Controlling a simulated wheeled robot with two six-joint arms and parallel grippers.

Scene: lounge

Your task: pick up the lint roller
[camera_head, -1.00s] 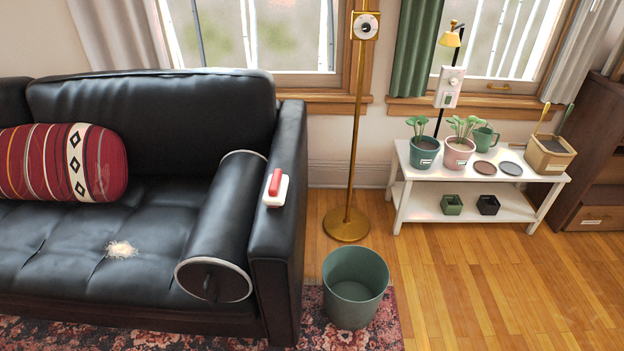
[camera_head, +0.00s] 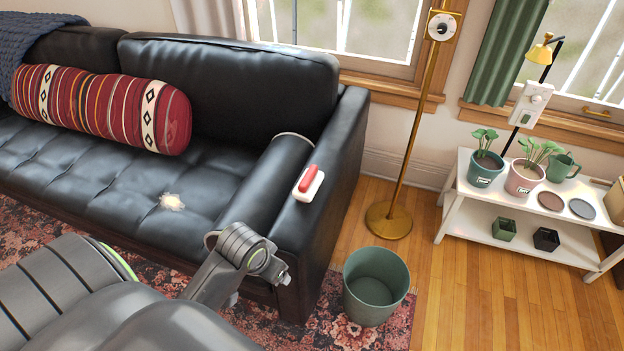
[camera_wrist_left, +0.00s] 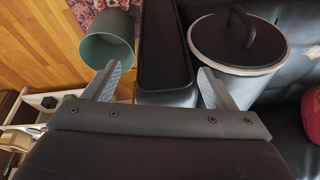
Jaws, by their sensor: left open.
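A white block with a red grip on top (camera_head: 308,183), the likeliest lint roller, lies on the sofa's right arm in the head view. I do not make it out in the left wrist view. My left gripper (camera_head: 277,270) is low in front of the sofa arm's front end, apart from the block. In the left wrist view my left gripper (camera_wrist_left: 160,84) is open and empty, its fingers spread across the dark sofa arm (camera_wrist_left: 165,45). My right gripper is not in view.
A black bolster with a pale rim (camera_wrist_left: 238,42) lies on the seat along the sofa arm. A green bin (camera_head: 376,287) stands right of the sofa, before a brass lamp (camera_head: 388,219). A pale tuft (camera_head: 171,202) lies on the seat. A white plant stand (camera_head: 466,190) is farther right.

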